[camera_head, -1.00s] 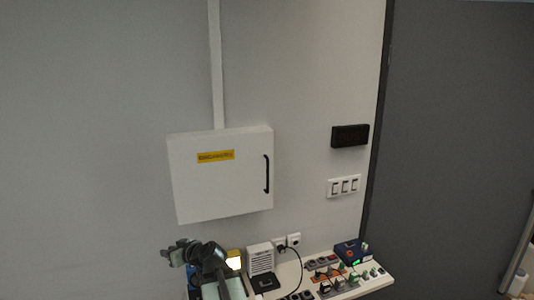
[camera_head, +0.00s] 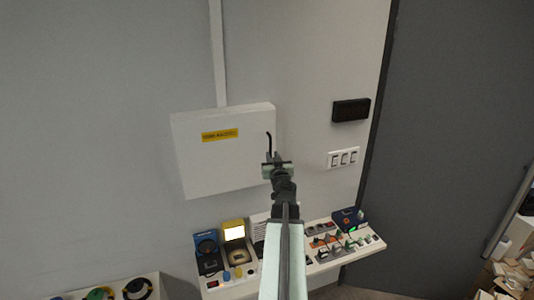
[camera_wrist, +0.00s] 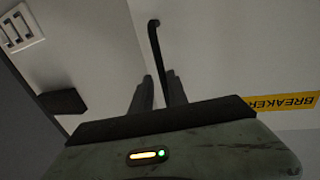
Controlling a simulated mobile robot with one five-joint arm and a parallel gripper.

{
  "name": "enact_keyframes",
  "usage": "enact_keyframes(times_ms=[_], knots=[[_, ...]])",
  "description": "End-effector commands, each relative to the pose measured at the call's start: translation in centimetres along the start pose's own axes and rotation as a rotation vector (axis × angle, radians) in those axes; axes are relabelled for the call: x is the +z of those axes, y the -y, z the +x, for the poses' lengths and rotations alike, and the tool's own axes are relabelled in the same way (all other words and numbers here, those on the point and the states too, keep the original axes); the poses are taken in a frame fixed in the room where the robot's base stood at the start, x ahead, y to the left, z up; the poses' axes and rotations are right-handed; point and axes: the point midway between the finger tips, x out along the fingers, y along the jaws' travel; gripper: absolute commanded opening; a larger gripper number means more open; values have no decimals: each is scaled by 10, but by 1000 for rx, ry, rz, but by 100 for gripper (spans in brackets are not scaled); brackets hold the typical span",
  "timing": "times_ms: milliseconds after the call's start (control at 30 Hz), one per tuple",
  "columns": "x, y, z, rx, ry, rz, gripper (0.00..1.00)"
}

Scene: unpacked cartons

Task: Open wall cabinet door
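The white wall cabinet (camera_head: 225,165) hangs on the grey wall with its door shut. A yellow label (camera_head: 219,135) is on its front; in the wrist view the label (camera_wrist: 284,104) reads "BREAKER". The black bar handle (camera_head: 269,143) is near the door's right edge, its lower part hidden behind my gripper (camera_head: 276,164). In the wrist view my two fingers (camera_wrist: 160,84) stand apart with a gap between them. The handle (camera_wrist: 156,48) runs down toward that gap. I cannot tell whether the fingers touch it.
A bench (camera_head: 331,254) with switches, plugs and small devices stands below the cabinet. A black box (camera_head: 351,110) and a white switch panel (camera_head: 342,158) are on the wall to the right. Cartons (camera_head: 512,275) lie at the lower right. The wall left of the cabinet is clear.

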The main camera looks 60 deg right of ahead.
Motion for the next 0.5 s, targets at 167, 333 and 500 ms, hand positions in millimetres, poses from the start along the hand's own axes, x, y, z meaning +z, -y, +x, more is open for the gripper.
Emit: enact_keyframes(times_ms=[167,333,500], knots=[[0,-8,22,-1,0,0,20],[0,-7,22,-3,0,0,20],[0,-9,22,0,0,0,0]])
